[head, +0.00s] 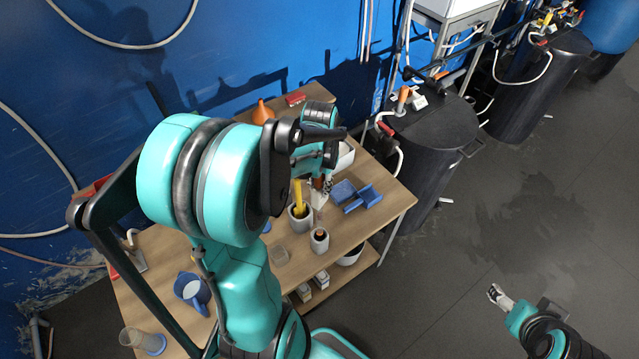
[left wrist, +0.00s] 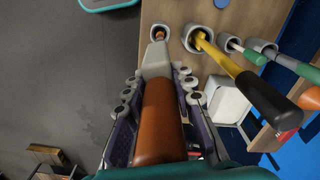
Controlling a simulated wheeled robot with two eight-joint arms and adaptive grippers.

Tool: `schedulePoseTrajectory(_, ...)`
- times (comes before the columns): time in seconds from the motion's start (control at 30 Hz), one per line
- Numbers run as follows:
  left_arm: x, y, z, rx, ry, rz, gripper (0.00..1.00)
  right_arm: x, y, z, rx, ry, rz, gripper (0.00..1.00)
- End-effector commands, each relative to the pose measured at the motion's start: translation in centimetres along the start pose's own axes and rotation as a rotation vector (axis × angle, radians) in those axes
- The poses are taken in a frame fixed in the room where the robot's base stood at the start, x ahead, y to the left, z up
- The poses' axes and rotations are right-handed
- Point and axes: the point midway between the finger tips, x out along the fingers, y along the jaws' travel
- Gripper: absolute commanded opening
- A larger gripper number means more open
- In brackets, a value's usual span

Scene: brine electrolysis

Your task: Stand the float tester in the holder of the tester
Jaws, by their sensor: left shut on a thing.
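My left gripper (head: 322,187) is shut on an orange-brown body with a pale grey block at its far end, which I take to be the float tester (left wrist: 158,120). In the left wrist view its pads lie on both sides of it. Beyond its pale end stands a small grey cup (left wrist: 153,29), probably the holder, with something orange inside. In the head view this cup (head: 319,246) is on the table, below the gripper in the picture and seemingly apart from the tester. My right gripper (head: 497,294) is over the floor at lower right, away from the table; its jaws are too small to read.
A grey cup (head: 300,222) beside the small one holds a yellow tool (head: 299,197). Blue blocks (head: 357,195) lie to the right on the wooden table (head: 398,202). A dark tank (head: 430,135) stands behind.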

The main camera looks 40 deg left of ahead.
Motion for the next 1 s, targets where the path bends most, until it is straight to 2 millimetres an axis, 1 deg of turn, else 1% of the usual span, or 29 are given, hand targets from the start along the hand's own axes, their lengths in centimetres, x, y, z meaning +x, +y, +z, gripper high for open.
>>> schedulePoseTrajectory(0.03, 0.5, 0.0, 0.0, 0.0, 0.0, 0.0, 0.0, 0.4, 0.0, 0.3, 0.0, 0.0, 0.0, 0.71)
schedulePoseTrajectory(0.1, 1.0, 0.0, 0.0, 0.0, 0.0, 0.0, 0.0, 0.7, 0.0, 0.5, 0.0, 0.0, 0.0, 0.71)
schedulePoseTrajectory(1.0, 6.7, 0.0, 0.0, 0.0, 0.0, 0.0, 0.0, 4.9, 0.0, 3.5, 0.0, 0.0, 0.0, 0.71)
